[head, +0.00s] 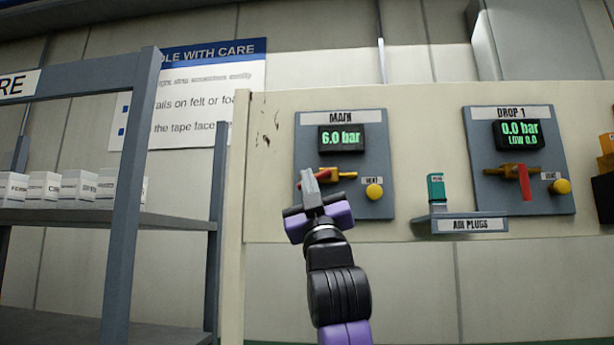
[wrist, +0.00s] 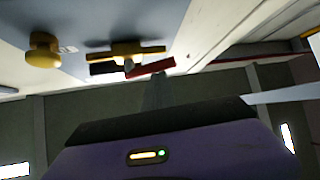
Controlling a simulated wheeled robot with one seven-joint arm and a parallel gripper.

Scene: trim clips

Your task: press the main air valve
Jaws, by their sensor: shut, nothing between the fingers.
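The MAIN panel (head: 360,207) is a grey plate on the cream wall, and its display (head: 341,138) reads 6.0 bar. The main air valve has a brass body (head: 345,172) and a red handle (head: 300,182), partly hidden behind my gripper in the head view. My gripper (head: 309,178) is shut and empty, with its fingertips in front of the valve's left side. In the wrist view the brass body (wrist: 126,51) and red handle (wrist: 152,68) lie just beyond my fingertips (wrist: 155,80). I cannot tell whether they touch the handle. A yellow vent knob (head: 374,191) sits right of the valve.
The DROP 1 panel (head: 550,200) on the right reads 0.0 bar, with its red handle (head: 525,182) hanging down. An AIR PLUGS shelf (head: 459,225) with a green plug (head: 436,188) juts out between the panels. A grey shelf rack (head: 130,200) with white boxes stands at left.

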